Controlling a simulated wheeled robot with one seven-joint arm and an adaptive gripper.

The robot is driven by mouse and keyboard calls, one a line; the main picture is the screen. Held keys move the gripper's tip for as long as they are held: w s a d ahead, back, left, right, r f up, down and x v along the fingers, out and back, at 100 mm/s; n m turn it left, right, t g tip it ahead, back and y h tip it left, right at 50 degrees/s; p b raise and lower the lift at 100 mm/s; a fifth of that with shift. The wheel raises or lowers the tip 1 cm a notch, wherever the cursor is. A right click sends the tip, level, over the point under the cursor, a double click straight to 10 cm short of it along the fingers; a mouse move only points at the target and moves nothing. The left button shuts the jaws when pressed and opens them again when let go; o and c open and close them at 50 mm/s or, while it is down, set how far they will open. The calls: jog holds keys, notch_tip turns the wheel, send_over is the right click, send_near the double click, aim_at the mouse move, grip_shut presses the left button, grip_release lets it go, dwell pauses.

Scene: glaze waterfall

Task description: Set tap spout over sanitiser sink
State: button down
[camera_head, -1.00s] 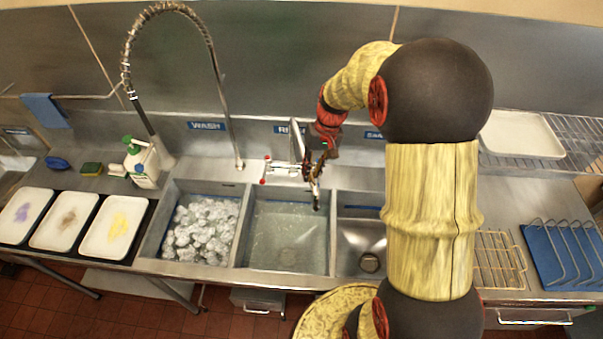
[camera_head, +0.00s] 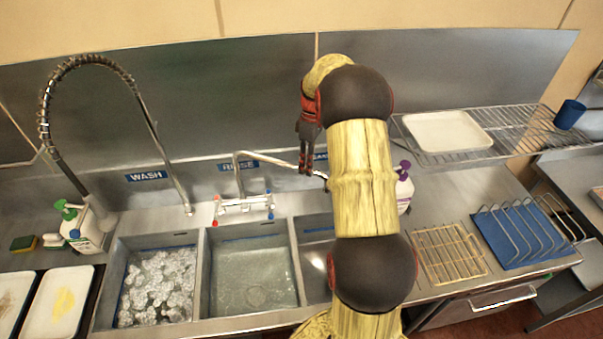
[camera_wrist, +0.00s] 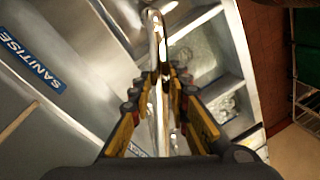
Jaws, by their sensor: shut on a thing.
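The tap (camera_head: 243,207) stands behind the rinse sink (camera_head: 250,275), with red and blue handle ends. Its curved metal spout (camera_head: 262,159) points right along the back wall. My gripper (camera_head: 307,168) is shut on the spout near its outer end. The wrist view shows the spout (camera_wrist: 156,45) between both fingers (camera_wrist: 158,100). The spout tip shows just right of my gripper, beside my arm. The sanitiser sink (camera_head: 317,262) is right of the rinse sink and partly hidden by my arm. I cannot tell whether the tip is over it.
The wash sink (camera_head: 157,285) holds foam, with a tall spring hose (camera_head: 50,120) behind it. A purple-topped bottle (camera_head: 404,188) stands just right of my arm. A wire rack (camera_head: 450,252) and blue rack (camera_head: 520,235) lie farther right. A white tray (camera_head: 447,131) sits on the wall shelf.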

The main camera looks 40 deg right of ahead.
jog(key=shift+w+d, duration=0.35)
jog(key=shift+d, duration=0.25)
jog(key=c, duration=1.7)
grip_release()
jog(key=shift+c, duration=0.2)
jog(key=shift+o, duration=0.3)
notch_tip(320, 180, up, 12)
jog(key=w+d, duration=0.1)
jog(key=d, duration=0.1)
jog(key=shift+f, duration=0.15)
jog(key=shift+w, duration=0.1)
